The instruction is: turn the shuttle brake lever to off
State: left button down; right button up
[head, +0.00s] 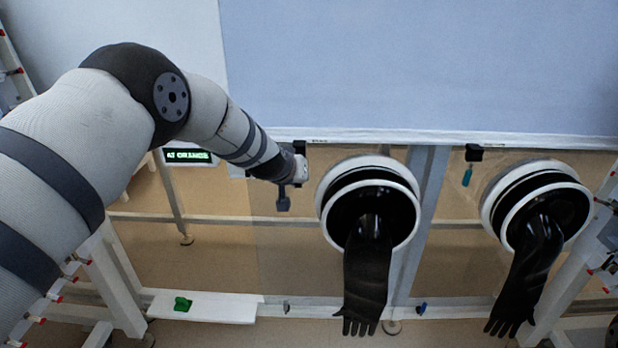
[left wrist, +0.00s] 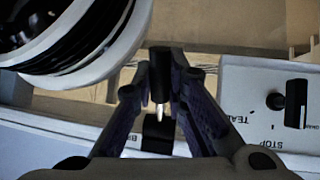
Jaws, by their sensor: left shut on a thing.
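The brake lever has a black handle (left wrist: 160,70) and a bright metal shaft in the left wrist view. The shaft leads to a black block (left wrist: 157,136) on a white panel whose lettering is partly covered; a "B" shows. My left gripper (left wrist: 160,88) is shut on the handle, one dark finger on each side. In the head view this gripper (head: 297,172) is just below a black block (head: 300,149) under the hood edge, left of the nearer glove port. The lever is mostly hidden there, and I cannot read its setting. My right gripper is not in view.
A glove port (head: 345,172) with a hanging black glove is close on the right. A teal-handled lever (head: 467,176) hangs farther right. A black switch (left wrist: 296,103) sits on a white panel marked STOP. A green piece (head: 182,304) lies on a white shelf. A lit display (head: 187,156) is left.

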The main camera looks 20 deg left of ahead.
pick_arm(q)
jog(key=shift+s+d+r+g+b, duration=0.2)
jog(key=shift+g+b, duration=0.1)
jog(key=shift+g, duration=0.4)
jog(key=shift+s+r+g+h+b, duration=0.2)
jog(key=shift+g+b, duration=0.1)
jog(key=shift+g, duration=0.15)
jog(key=shift+s+r+g+h+b, duration=0.1)
jog(key=shift+g+h+b, duration=0.15)
jog(key=shift+g, duration=0.2)
jog(key=shift+s+r+g+b, duration=0.15)
jog(key=shift+r+g+b, duration=0.15)
jog(key=shift+g, duration=0.1)
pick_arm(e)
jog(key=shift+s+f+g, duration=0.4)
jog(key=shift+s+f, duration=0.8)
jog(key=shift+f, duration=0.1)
pick_arm(q)
jog(key=c, duration=1.6)
grip_release()
